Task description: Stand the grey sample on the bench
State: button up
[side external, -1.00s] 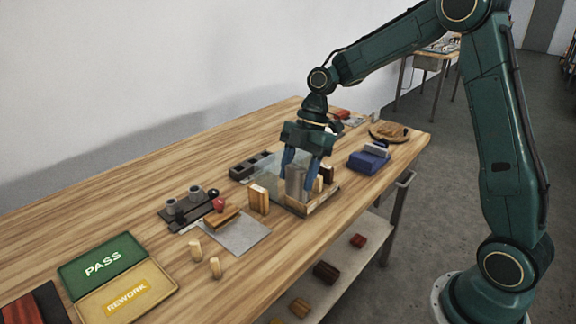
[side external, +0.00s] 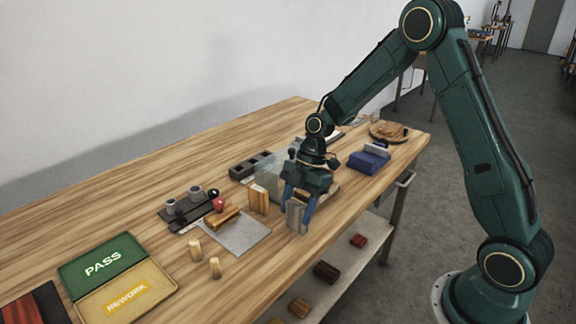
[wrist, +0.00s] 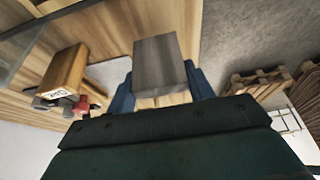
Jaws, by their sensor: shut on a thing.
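The grey sample (side external: 296,217) is an upright rectangular block near the bench's front edge. My gripper (side external: 298,212) is shut on it, with a blue finger on each side. In the wrist view the grey sample (wrist: 160,62) sits between the two blue fingers (wrist: 160,92). The wooden bench (side external: 318,237) is below it. I cannot tell whether its base touches the bench or is slightly above it.
A blue box (side external: 368,162) is to the right. Two small pegs (side external: 215,267) stand at front left.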

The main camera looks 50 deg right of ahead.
jog(key=shift+f, duration=1)
jog(key=shift+f, duration=0.15)
jog(key=o, duration=1)
jog(key=v, duration=1.2)
jog(key=shift+r, duration=0.25)
